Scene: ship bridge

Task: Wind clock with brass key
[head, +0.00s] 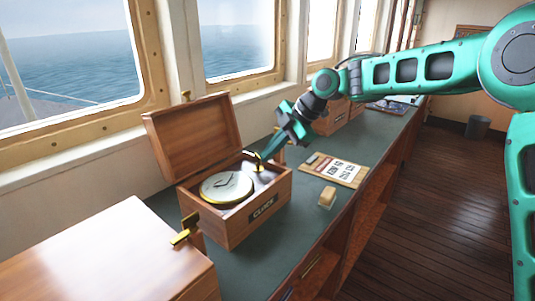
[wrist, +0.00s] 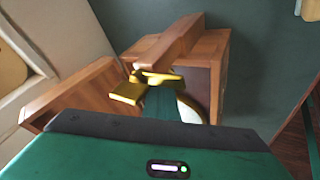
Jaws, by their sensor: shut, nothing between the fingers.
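The clock (head: 226,187) lies face up in an open wooden box (head: 262,208) labelled "CLOCK", its lid (head: 194,134) raised at the back. My gripper (head: 260,162) is shut, tilted down at the box's right inner side, beside the clock. A brass-coloured piece shows at its tips, also in the wrist view (wrist: 128,92); I cannot tell whether it is a key or a fitting. The fingers have nothing between them. The wrist view shows only a pale edge of the clock (wrist: 190,104). Another brass piece (head: 183,236) is at the box's front-left corner.
A closed wooden chest top (head: 100,262) fills the near left. Another wooden box (head: 333,119) stands behind my wrist. Windows line the left wall.

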